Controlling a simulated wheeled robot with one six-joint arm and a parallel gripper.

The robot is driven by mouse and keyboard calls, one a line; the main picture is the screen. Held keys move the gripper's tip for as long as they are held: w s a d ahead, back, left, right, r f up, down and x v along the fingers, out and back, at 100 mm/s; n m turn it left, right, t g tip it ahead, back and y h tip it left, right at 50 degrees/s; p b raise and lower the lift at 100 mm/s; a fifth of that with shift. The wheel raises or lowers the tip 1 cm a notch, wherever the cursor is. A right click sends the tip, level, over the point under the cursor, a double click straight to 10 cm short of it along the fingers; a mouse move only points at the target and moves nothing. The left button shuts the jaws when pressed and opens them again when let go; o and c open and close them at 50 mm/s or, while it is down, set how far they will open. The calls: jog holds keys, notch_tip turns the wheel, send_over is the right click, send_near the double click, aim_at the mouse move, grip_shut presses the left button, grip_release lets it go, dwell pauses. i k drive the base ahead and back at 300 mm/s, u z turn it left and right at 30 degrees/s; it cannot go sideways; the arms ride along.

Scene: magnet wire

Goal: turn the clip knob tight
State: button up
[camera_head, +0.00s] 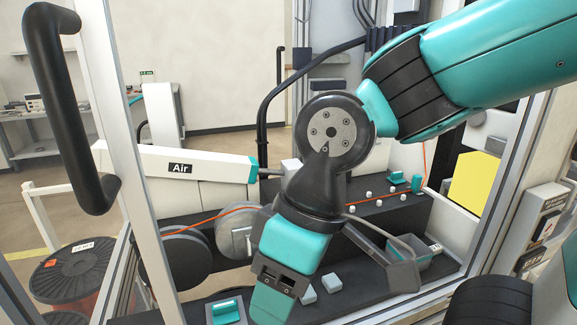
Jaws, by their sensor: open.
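My gripper (271,296) reaches down in the lower middle of the head view, in front of the dark machine bed. It is open, with its lower end near the bottom edge, and nothing shows held in it. Small teal parts that look like clips or knobs show in two places. One teal piece (397,178) and another beside it (416,183) are at the back right, by the orange wire (352,200). A further teal clip (225,310) is at the lower left of my gripper, apart from it. I cannot tell which is the clip knob. My arm hides part of the bed.
A silver spool (238,234) stands left of my gripper. A white arm marked Air (200,172) extends above it. A grey tray (437,257) is at right. Several small white blocks dot the bed. A door frame with a black handle (65,105) stands at left.

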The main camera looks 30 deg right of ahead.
aim_at(395, 178)
jog(key=u, duration=0.15)
jog(key=k, duration=1.05)
jog(key=z, duration=0.65)
jog(key=i, duration=0.95)
